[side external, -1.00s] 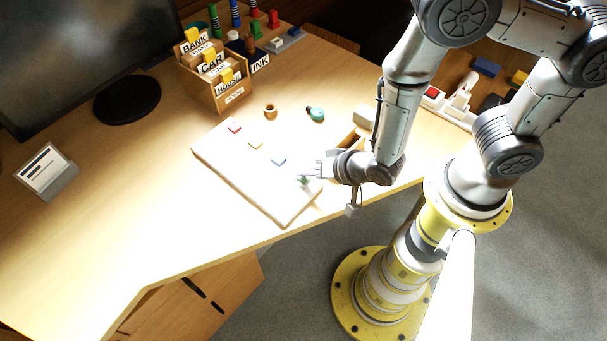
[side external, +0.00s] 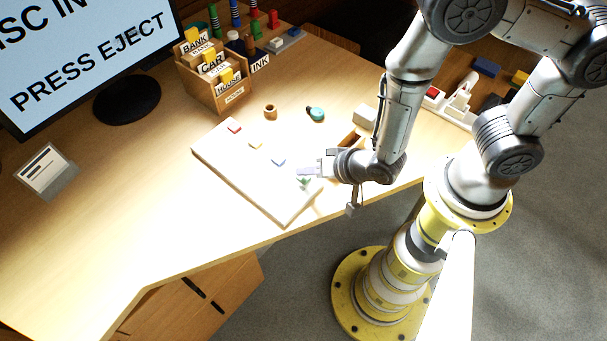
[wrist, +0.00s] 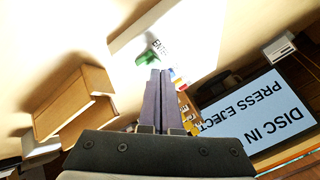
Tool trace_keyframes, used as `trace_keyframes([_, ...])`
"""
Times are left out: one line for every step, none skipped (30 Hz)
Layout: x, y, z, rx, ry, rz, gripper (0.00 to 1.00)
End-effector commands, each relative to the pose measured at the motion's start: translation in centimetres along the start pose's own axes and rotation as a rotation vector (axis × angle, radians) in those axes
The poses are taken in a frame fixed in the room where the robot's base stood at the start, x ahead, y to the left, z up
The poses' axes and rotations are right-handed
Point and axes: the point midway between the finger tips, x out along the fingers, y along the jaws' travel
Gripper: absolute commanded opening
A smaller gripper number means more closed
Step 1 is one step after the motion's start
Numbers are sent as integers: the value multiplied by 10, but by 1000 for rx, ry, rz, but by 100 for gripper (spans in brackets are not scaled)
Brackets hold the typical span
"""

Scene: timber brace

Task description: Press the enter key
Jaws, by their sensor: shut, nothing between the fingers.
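A white board (side external: 250,175) lies on the desk with a row of small coloured keys: red (side external: 234,127), yellow (side external: 256,144), blue (side external: 279,161) and green (side external: 304,182). In the wrist view the green key (wrist: 148,57) has a white label beside it that seems to read ENTER, partly cut off. My gripper (side external: 303,171) is shut and empty, at the board's right end close to the green key. In the wrist view its fingertips (wrist: 160,72) point at the board just beside the green key. I cannot tell whether they touch it.
A monitor (side external: 95,50) reads "DISC IN" and "PRESS EJECT". A wooden card box (side external: 217,85), a small wooden ring (side external: 270,112) and a teal round item (side external: 316,114) stand behind the board. A small sign (side external: 46,172) stands at left. The desk's left front is clear.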

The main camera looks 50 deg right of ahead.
Motion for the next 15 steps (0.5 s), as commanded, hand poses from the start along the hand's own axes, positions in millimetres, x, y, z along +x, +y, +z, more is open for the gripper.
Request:
trace_keyframes([-2, -2, -2, 1, 1, -2, 0])
trace_keyframes([-3, -3, -2, 1, 1, -3, 0])
trace_keyframes([-4, -4, -3, 1, 1, -2, 0])
trace_keyframes([-5, -4, -4, 0, 1, -2, 0])
trace_keyframes([-5, -4, -4, 0, 1, -2, 0])
trace_keyframes([-5, -4, -4, 0, 1, -1, 0])
trace_keyframes([-5, -4, -4, 0, 1, -1, 0])
trace_keyframes([-5, -4, -4, 0, 1, -1, 0])
trace_keyframes([-5, -4, -4, 0, 1, -1, 0])
trace_keyframes([-5, -4, -4, 0, 1, -1, 0])
trace_keyframes([-5, -4, -4, 0, 1, -1, 0])
trace_keyframes([-5, -4, -4, 0, 1, -1, 0])
trace_keyframes([-5, -4, -4, 0, 1, -1, 0])
trace_keyframes([-6, -4, -4, 0, 1, -2, 0])
trace_keyframes([-7, -5, -5, 1, 2, -2, 0])
